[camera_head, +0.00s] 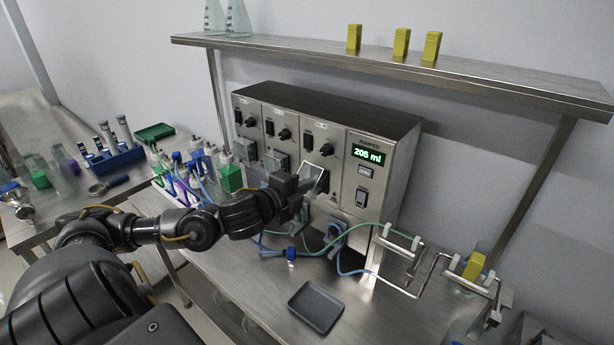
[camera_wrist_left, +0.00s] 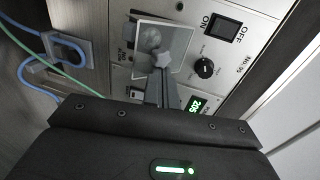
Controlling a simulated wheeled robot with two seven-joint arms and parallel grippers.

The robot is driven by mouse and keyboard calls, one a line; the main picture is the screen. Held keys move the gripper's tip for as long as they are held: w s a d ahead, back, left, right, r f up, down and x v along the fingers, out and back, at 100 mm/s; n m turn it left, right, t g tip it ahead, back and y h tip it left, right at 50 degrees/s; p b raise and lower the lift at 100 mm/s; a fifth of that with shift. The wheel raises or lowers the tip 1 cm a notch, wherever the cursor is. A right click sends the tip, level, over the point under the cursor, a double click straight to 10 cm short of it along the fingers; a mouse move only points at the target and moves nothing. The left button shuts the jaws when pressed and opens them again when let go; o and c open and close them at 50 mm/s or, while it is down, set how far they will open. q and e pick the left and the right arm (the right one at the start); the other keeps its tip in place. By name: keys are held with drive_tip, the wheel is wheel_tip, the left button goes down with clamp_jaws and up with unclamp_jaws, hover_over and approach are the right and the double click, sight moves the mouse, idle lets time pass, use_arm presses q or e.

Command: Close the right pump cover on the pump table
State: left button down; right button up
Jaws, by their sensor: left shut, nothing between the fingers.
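The pump table's metal housing (camera_head: 290,115) stands on the bench. Its right pump cover (camera_head: 320,178) is a clear panel with pale edges, and it looks tilted out from the front face. In the left wrist view the cover (camera_wrist_left: 181,42) is a see-through square, with a round part visible behind it. My left gripper (camera_head: 306,184) is shut and empty, right at the cover. In the left wrist view the shut fingertips (camera_wrist_left: 162,60) overlap the panel's lower part; I cannot tell whether they touch. My right gripper is not in view.
A green-lit display (camera_head: 368,154) sits right of the cover. Blue and green tubes (camera_head: 350,232) run below it to metal holders (camera_head: 400,243). A dark tray (camera_head: 316,306) lies on the bench in front. Bottles (camera_head: 229,174) stand at left. A shelf (camera_head: 390,65) hangs above.

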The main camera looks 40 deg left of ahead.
sight(308, 195)
use_arm(q)
drive_tip(key=shift+w+f+b, duration=0.25)
drive_tip(key=shift+f+b, duration=0.45)
drive_tip(key=shift+f, duration=0.45)
drive_tip(key=shift+w+f+b, duration=0.45)
drive_tip(key=shift+f+b, duration=0.1)
drive_tip(key=shift+f, duration=0.1)
drive_tip(key=shift+w+f, duration=0.4)
drive_tip(key=shift+w, duration=0.05)
drive_tip(key=shift+w+f, duration=0.1)
drive_tip(key=shift+f, duration=0.1)
drive_tip(key=shift+s+f+b, duration=0.1)
drive_tip(key=shift+s+b, duration=0.1)
drive_tip(key=shift+b, duration=0.15)
